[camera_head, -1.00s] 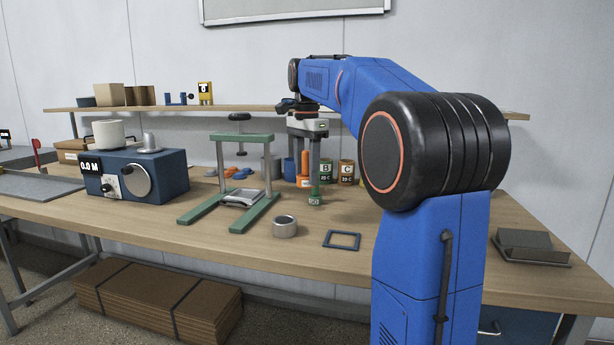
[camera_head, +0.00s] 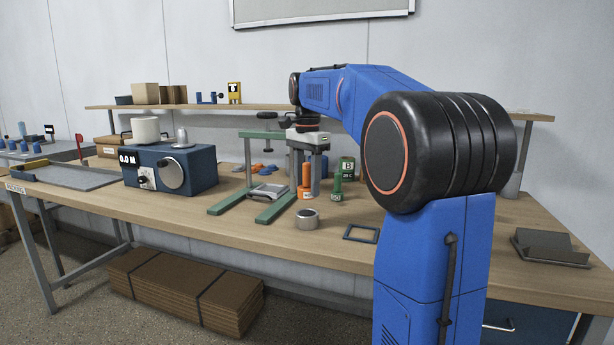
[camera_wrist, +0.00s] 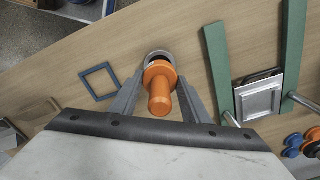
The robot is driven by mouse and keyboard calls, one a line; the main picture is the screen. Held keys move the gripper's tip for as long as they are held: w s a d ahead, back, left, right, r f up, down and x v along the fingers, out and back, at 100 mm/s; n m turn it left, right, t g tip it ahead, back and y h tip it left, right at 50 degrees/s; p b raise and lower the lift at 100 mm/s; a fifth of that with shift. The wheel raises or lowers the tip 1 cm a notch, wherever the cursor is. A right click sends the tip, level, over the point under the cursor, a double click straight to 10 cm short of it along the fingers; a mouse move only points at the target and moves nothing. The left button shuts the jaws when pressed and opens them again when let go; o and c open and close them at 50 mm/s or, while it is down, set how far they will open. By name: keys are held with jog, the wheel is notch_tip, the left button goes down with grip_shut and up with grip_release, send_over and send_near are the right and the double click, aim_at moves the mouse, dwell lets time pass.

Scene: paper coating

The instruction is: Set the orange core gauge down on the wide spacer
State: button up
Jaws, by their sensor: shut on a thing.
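My gripper (camera_head: 307,180) is shut on the orange core gauge (camera_head: 305,184), with one finger on either side of it. The gauge is upright, a cylinder with a wider collar at its lower end; it also shows in the wrist view (camera_wrist: 160,97). A short grey metal ring (camera_head: 307,220), which looks like the wide spacer, stands on the bench. In the wrist view this ring (camera_wrist: 157,54) shows just beyond the gauge's collar, which partly covers it. In the head view the gauge is above and behind the ring, apart from it.
A green stand (camera_head: 262,136) with a metal block is left of my gripper. A dark square frame (camera_head: 361,234) lies right of the ring. A green gauge (camera_head: 337,186) and a can marked B (camera_head: 347,168) stand to the right. Bare bench lies in front.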

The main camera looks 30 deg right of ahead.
aim_at(308, 198)
jog(key=shift+f, duration=2.25)
jog(key=o, duration=1.2)
jog(key=shift+c, duration=0.2)
notch_tip(308, 198, up, 17)
jog(key=shift+r, duration=0.15)
